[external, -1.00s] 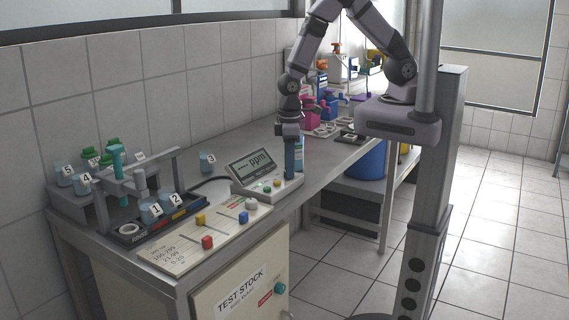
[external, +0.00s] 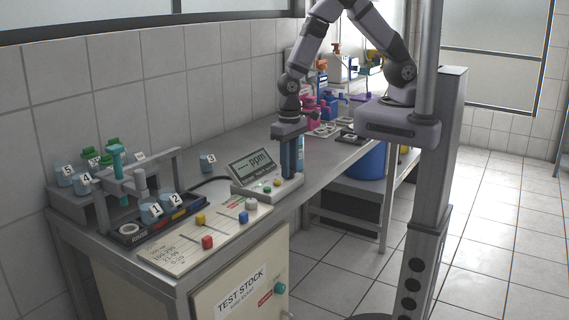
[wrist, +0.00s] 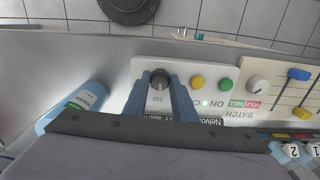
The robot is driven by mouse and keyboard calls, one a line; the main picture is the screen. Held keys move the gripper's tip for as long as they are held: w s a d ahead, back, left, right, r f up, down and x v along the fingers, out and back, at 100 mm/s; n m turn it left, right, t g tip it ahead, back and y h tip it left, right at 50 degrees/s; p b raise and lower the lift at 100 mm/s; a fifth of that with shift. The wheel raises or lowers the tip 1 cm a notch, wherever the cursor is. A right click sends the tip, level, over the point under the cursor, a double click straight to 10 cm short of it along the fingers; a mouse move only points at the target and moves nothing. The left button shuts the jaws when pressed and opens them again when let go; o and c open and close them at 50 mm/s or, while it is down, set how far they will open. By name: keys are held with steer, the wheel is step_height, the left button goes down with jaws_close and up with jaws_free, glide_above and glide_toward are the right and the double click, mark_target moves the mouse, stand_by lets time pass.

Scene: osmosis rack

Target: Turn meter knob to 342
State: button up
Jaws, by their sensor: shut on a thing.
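The meter (external: 247,191) stands on the bench with a tilted screen (external: 252,165) reading "ppm"; its other characters are too small to read. In the wrist view its pale face (wrist: 205,68) carries a dark round knob (wrist: 160,76), with small print that looks like "342" just below it. My gripper (external: 290,176) points straight down at the right end of the meter. In the wrist view my gripper (wrist: 160,80) has its two blue fingers on either side of the knob, shut on it. In the external view the fingers hide the knob.
Yellow and green buttons (wrist: 197,83) sit beside the knob. A blue and white bottle (wrist: 72,106) stands close to the gripper. A slider panel (external: 207,235) and a rack with numbered jars (external: 150,213) are left of the meter. The bench's front edge is near.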

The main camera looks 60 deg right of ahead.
steer(key=shift+m, duration=0.7)
steer(key=o, duration=1)
steer(key=shift+o, duration=0.2)
steer(key=shift+r+b, duration=1.05)
steer(key=shift+r, duration=2.65)
